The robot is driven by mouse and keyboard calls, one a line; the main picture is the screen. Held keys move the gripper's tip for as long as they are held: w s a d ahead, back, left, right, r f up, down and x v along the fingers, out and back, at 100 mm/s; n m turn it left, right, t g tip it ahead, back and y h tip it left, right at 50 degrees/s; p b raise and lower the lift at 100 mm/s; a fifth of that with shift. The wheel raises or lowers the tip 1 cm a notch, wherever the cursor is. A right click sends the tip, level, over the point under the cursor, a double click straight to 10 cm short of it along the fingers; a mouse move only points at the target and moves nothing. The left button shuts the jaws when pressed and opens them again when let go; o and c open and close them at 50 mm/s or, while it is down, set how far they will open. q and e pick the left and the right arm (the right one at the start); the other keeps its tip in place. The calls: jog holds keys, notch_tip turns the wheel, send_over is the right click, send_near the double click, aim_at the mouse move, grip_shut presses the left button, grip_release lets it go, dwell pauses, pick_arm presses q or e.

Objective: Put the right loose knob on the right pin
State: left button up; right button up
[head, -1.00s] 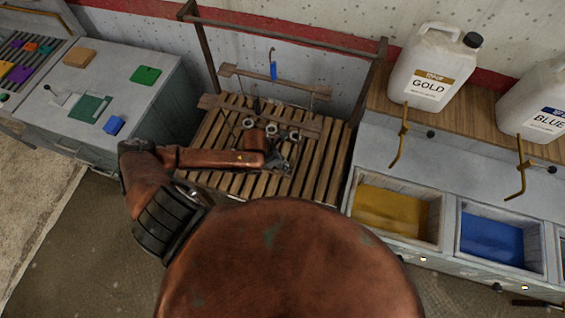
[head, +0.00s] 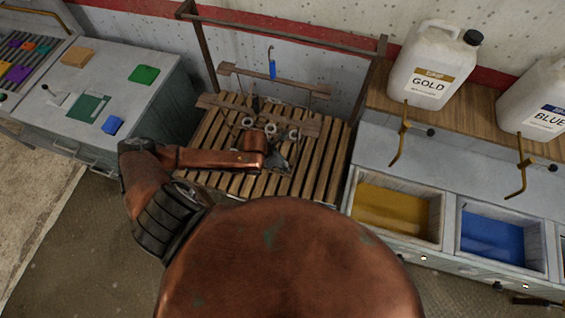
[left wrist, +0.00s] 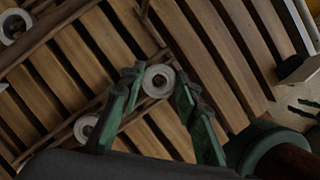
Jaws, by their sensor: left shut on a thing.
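My left gripper (left wrist: 152,98) has dark green fingers, shut on the two sides of a pale ring-shaped knob (left wrist: 158,80) with a dark centre. A second pale knob (left wrist: 85,128) lies lower left of it, and a third (left wrist: 14,25) is at the upper left edge. In the head view a row of pale round knobs shows on a wooden board, left (head: 249,122), middle (head: 270,128) and right (head: 294,134). My left gripper (head: 281,164) is just below this row, small and partly covered by my wrist. I cannot make out the pins. My right gripper is out of view.
The slatted table (head: 325,160) has a metal frame and a crossbar behind (head: 300,86). A blue item (head: 272,70) hangs from a hook above it. A grey cabinet (head: 60,118) stands left; a counter with gold (head: 395,212) and blue (head: 490,238) bins stands right.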

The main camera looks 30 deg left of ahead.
pick_arm(q)
jog(key=shift+f+b, duration=0.35)
jog(key=shift+f, duration=0.3)
jog(key=shift+f, duration=0.2)
jog(key=o, duration=1.2)
jog(key=shift+o, duration=0.2)
jog(key=v, duration=1.2)
jog(key=shift+w+r, duration=0.1)
